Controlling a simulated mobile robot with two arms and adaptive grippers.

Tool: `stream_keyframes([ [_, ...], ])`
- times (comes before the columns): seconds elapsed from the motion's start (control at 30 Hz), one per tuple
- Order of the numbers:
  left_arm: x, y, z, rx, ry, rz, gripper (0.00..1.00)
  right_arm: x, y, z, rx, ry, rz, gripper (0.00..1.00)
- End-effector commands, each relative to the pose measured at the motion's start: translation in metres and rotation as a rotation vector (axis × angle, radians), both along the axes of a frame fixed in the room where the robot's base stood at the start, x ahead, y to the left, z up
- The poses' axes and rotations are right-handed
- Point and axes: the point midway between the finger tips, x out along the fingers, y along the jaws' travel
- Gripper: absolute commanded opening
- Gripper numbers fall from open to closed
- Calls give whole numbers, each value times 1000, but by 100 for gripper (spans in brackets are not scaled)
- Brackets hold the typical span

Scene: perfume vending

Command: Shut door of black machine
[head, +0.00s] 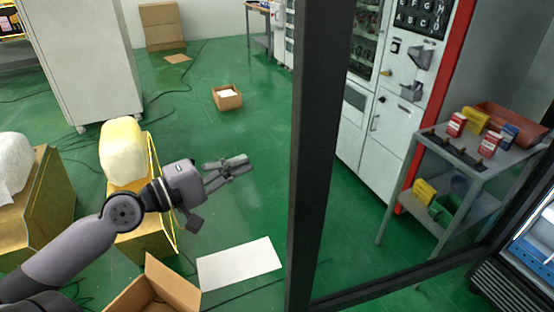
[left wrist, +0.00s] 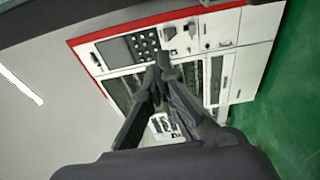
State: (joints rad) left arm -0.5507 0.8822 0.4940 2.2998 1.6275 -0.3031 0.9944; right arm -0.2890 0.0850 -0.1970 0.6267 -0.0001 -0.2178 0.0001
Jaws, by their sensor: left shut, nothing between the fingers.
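The black machine's door (head: 309,150) stands open in the head view. Its thick dark frame runs top to bottom, and its clear pane fills the area to the right. Part of the black machine (head: 492,290) shows at the lower right, with a lit interior. My left gripper (head: 243,163) is left of the door frame, apart from it in the picture. Its fingers are shut and empty. In the left wrist view the shut fingers (left wrist: 158,80) point toward a white machine. My right gripper is not in view.
Through the pane stand a white vending machine (head: 390,120) with a red edge and a grey shelf table (head: 470,175) with small boxes. Cartons with wrapped bundles (head: 120,150) sit at left. An open carton (head: 155,290) and a white sheet (head: 240,265) lie on the green floor.

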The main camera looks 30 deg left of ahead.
Motion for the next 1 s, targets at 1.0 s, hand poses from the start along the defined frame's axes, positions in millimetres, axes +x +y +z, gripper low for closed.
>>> stream_keyframes([
  [1.0, 54, -63, 2, 2, -1, 2, 0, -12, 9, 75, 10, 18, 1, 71],
])
